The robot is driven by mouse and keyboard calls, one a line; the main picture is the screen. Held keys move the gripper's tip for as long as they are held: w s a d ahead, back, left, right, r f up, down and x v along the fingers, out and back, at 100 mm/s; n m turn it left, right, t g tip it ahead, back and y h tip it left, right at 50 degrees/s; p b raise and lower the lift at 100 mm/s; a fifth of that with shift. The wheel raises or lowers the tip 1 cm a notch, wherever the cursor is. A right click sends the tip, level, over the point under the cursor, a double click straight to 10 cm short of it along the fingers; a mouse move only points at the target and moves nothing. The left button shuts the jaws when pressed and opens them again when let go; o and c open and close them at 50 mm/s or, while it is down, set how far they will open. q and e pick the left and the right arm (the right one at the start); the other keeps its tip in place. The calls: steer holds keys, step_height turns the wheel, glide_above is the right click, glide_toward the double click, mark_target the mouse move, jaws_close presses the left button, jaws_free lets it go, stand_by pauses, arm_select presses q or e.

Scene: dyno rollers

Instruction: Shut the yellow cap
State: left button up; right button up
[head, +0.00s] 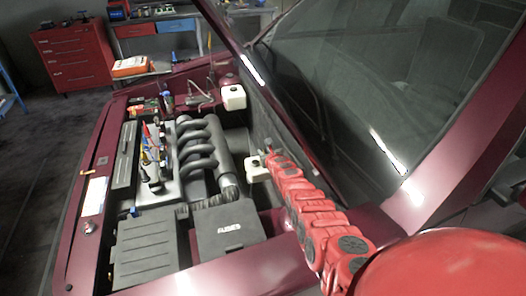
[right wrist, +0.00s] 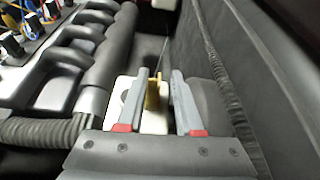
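The yellow cap (right wrist: 153,95) stands up from a white reservoir (right wrist: 122,90) in the right wrist view. The cap looks raised, and its hinge is hidden. My right gripper (right wrist: 160,100) is open, with one grey finger on each side of the cap. The cap is closer to the left finger; I cannot tell whether they touch. In the head view the white reservoir (head: 257,169) sits beside the engine, and my right gripper (head: 268,157) is right at it. The cap is not clear there. My left gripper is not in view.
The fuse box (head: 228,230) and a black battery-like box (head: 145,245) lie in front of the engine pipes (head: 205,150). Another white container (head: 233,97) stands farther back. The raised hood edge and windshield (head: 350,90) bound the right side. A red tool cabinet (head: 72,58) stands behind.

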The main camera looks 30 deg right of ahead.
steer(key=shift+s+a+r, duration=0.1)
steer(key=shift+s+r, duration=0.05)
steer(key=shift+r, duration=0.05)
steer(key=shift+c, duration=0.2)
steer(key=shift+f, duration=0.1)
jaws_close()
stand_by(0.9)
